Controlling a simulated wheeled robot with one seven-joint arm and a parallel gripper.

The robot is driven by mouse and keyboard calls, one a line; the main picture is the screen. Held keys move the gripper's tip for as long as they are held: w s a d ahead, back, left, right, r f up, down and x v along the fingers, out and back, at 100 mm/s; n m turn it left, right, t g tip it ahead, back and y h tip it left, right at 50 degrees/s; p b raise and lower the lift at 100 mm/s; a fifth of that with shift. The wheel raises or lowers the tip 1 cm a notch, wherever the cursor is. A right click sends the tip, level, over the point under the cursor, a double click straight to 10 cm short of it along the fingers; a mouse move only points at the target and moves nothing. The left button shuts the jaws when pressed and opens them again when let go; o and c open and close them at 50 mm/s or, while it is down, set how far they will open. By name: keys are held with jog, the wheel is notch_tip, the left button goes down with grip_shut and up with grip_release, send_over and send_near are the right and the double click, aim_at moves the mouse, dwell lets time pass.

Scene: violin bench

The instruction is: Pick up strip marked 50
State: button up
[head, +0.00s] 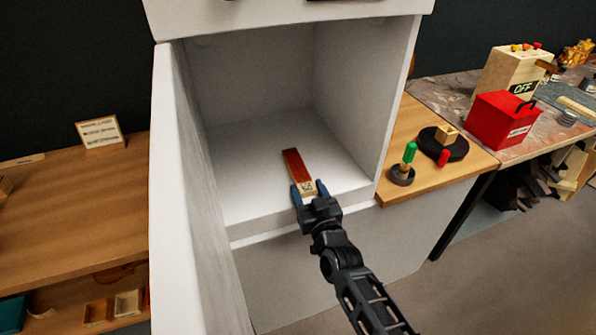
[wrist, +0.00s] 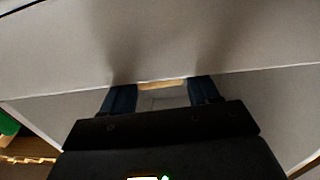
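A flat strip (head: 294,167) lies on the floor of the open white cabinet. It has a dark red far part and a pale wood near end with a dark mark that is too small to read surely. My gripper (head: 309,190) reaches in from the front, with one finger on each side of the pale end. In the wrist view, a small edge of the strip (wrist: 163,84) shows between the two fingers (wrist: 162,95). The fingers are apart and close to its sides; whether they touch it I cannot tell. The strip rests low, with no clear gap under it.
The cabinet (head: 250,185) has walls left, right and behind, and a front lip below my gripper. The cabinet floor around the strip is clear.

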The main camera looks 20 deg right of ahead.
jog(key=c, duration=0.7)
jog(key=shift+c, duration=0.2)
